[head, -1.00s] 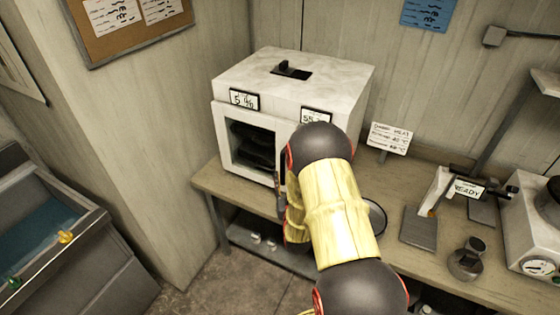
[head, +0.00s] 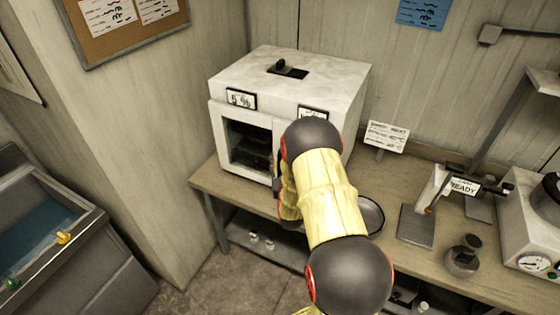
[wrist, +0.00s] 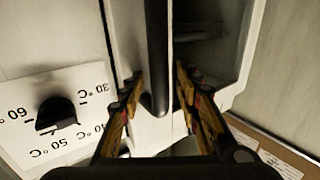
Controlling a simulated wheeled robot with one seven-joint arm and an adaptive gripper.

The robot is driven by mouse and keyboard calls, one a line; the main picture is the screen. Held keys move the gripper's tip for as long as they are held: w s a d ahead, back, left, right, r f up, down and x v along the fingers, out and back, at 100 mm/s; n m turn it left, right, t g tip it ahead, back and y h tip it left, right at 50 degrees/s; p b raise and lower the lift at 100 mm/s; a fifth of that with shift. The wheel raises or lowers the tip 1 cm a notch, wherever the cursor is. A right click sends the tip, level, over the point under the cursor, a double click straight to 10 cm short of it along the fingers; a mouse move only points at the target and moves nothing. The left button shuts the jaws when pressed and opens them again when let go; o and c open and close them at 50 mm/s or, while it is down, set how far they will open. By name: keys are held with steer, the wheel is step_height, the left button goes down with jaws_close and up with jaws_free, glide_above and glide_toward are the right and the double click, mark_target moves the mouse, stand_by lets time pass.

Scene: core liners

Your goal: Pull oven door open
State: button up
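The oven is a white box (head: 330,88) on the bench, with a dark-windowed door (head: 227,150) on its front. The door looks closed in the head view. In the wrist view, a black upright handle (wrist: 157,50) runs down the white-framed door (wrist: 243,75). My gripper (wrist: 160,82) is open, with one finger on each side of the handle's lower end and a gap showing on both sides. In the head view my arm hides the right part of the oven front and most of my gripper.
A dial panel (wrist: 58,115) with temperature marks lies left of the handle in the wrist view. On the wooden bench (head: 405,185) right of the oven are a round dish (head: 371,214), a small sign (head: 387,136) and other instruments. Floor shows in front of the bench.

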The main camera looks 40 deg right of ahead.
steer(key=shift+c, duration=0.6)
steer(key=c, duration=0.7)
jaws_close()
